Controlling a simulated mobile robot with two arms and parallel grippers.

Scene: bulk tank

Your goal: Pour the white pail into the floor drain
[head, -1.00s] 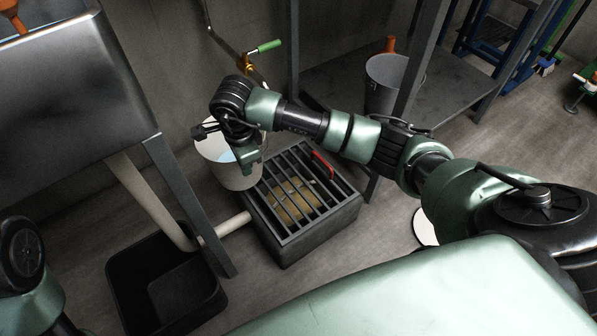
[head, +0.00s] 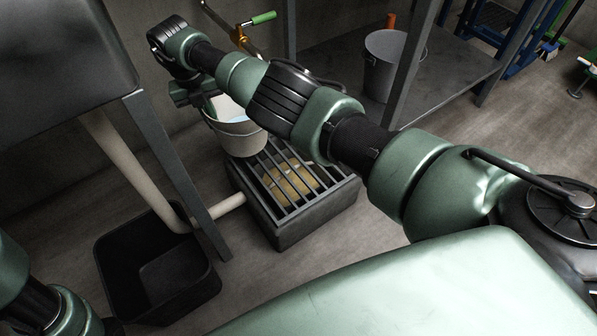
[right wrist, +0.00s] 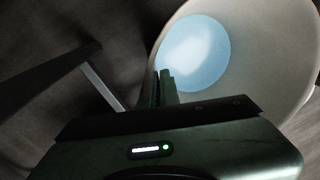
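The white pail (head: 238,136) is at the back left of the floor drain in the head view, upright or nearly so, with pale bluish liquid inside. It overlaps the drain's back corner in the picture. The floor drain (head: 290,232) is a dark box with a barred grate and something yellowish beneath. My right gripper (head: 205,104) is at the pail's rim, partly hidden by its own arm. In the right wrist view its fingers (right wrist: 164,88) are close together on the pail's wall (right wrist: 285,50), and the liquid shows beyond. My left gripper is out of view.
A black bin (head: 160,285) stands on the floor at left, below a grey sink (head: 60,70) with a pipe and leg. A grey bucket (head: 384,60) stands on a low metal shelf (head: 335,85). A green-handled valve (head: 260,18) is on the back wall.

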